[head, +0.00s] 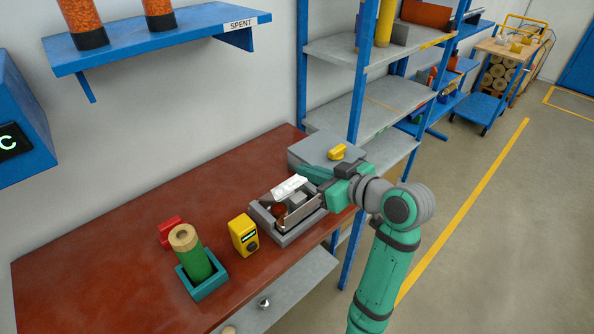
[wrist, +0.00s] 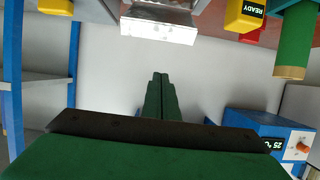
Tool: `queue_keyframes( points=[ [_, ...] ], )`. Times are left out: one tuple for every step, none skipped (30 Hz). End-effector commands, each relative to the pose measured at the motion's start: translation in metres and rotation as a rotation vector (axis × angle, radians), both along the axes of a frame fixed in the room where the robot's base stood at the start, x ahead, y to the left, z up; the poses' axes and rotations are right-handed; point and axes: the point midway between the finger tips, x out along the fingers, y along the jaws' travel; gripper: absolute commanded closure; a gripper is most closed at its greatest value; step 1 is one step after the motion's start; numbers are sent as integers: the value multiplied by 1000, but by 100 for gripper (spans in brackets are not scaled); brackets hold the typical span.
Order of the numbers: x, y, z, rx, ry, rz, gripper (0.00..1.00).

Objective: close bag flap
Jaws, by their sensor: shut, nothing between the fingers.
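A grey open tray (head: 262,220) stands on the bench. A brown-red round item (head: 279,212) and a grey block (head: 297,199) show inside a clear-sided holder in it, which may be the bag. A whitish, shiny flap (head: 289,187) stands raised at its back edge. In the wrist view the silvery flap (wrist: 158,30) is at the top centre, apart from my fingers. My gripper (head: 308,171) is beside the flap's upper right end in the head view. Its green fingertips (wrist: 160,76) are together and empty. Whether they touch the flap is unclear in the head view.
A yellow device (head: 244,235), a green cylinder (head: 194,258) in a teal holder (head: 208,286) and a red block (head: 170,232) stand left of the tray. A grey box with a yellow knob (head: 337,152) is behind my gripper. Blue-posted shelves (head: 357,60) rise at the back right.

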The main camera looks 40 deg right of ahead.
Motion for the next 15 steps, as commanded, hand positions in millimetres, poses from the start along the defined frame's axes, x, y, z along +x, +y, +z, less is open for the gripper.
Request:
queue_keyframes(
  points=[
    [6,1,-3,2,2,3,100],
    [11,2,-4,2,2,3,100],
    [17,3,-6,2,1,3,100],
    [22,3,-8,2,2,3,100],
    [27,3,-10,3,3,2,100],
    [34,4,-13,2,2,3,100],
    [39,5,-15,2,2,3,100],
    [45,5,-16,1,2,4,100],
    [52,5,-19,1,3,4,100],
    [57,6,-21,1,2,3,100],
    [63,6,-23,1,1,3,100],
    [70,6,-25,2,3,3,100],
    [75,7,-27,1,2,3,100],
    [80,8,-29,2,2,3,100],
    [87,8,-31,2,2,3,100]
  ],
)
